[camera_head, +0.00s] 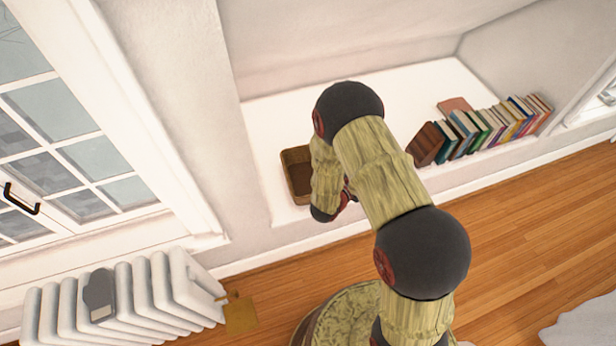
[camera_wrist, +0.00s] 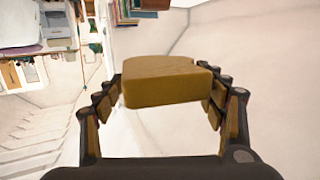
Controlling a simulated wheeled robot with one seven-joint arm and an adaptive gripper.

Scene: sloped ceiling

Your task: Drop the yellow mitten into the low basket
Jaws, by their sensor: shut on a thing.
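My gripper (camera_wrist: 164,92) is shut on the yellow mitten (camera_wrist: 162,84), a mustard-brown, thick, block-like piece held between the two fingers in the wrist view. The low basket (camera_head: 286,172) is a brown woven box with a dark inside, on the white ledge at the middle left in the head view. My arm covers its right side. In the head view my gripper and the mitten are hidden behind my arm, so their exact distance from the basket cannot be told. The basket cannot be made out in the wrist view.
A row of books (camera_head: 487,128) stands on the ledge at the right. A white radiator (camera_head: 130,300) is at the lower left, with a flat mustard-coloured piece (camera_head: 241,316) at its right end.

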